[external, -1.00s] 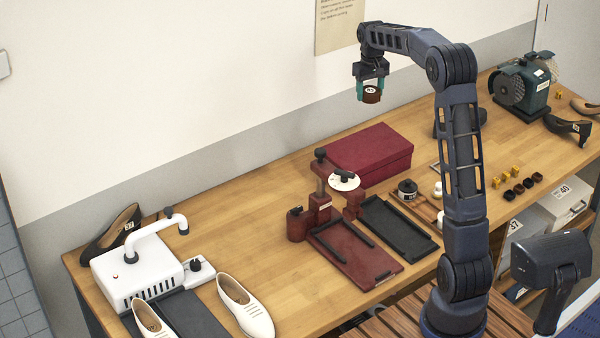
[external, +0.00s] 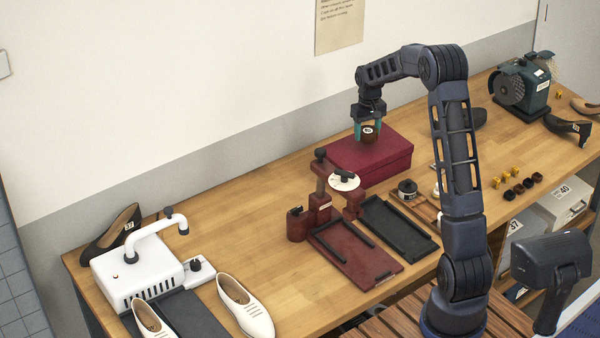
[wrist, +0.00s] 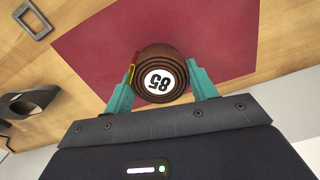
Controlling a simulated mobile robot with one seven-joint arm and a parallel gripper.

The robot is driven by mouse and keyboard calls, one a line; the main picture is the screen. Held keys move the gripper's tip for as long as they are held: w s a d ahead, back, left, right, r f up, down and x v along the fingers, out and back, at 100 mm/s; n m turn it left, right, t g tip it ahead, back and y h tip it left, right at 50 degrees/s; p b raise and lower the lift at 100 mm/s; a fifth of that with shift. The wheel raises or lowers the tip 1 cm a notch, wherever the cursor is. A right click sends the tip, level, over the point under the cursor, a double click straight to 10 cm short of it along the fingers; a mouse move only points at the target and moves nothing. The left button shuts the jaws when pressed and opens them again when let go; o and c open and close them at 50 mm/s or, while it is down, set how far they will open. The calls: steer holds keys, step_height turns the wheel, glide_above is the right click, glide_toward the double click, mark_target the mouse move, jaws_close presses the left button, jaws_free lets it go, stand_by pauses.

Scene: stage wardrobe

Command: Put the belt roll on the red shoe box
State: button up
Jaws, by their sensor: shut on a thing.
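The belt roll (external: 369,135) is a brown coil with a white label reading 85, which also shows in the wrist view (wrist: 160,56). My gripper (external: 368,130) has its teal fingers shut on the roll's two sides, seen in the wrist view (wrist: 162,88) too. The red shoe box (external: 390,163) is a flat dark red box on the bench near the wall. Its lid (wrist: 225,35) lies behind the roll in the wrist view. The roll is over the lid; I cannot tell whether it touches it.
A dark red press (external: 320,205) with a white dial stands just in front of the box, left of centre. A black tray (external: 400,228) lies nearby. Several small rolls and yellow pieces (external: 515,172) are to the right. The lid around the roll is clear.

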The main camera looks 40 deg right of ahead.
mark_target(365, 139)
steer(key=shift+f, duration=1.45)
steer(key=shift+f, duration=0.15)
steer(key=o, duration=1)
steer(key=shift+o, duration=0.2)
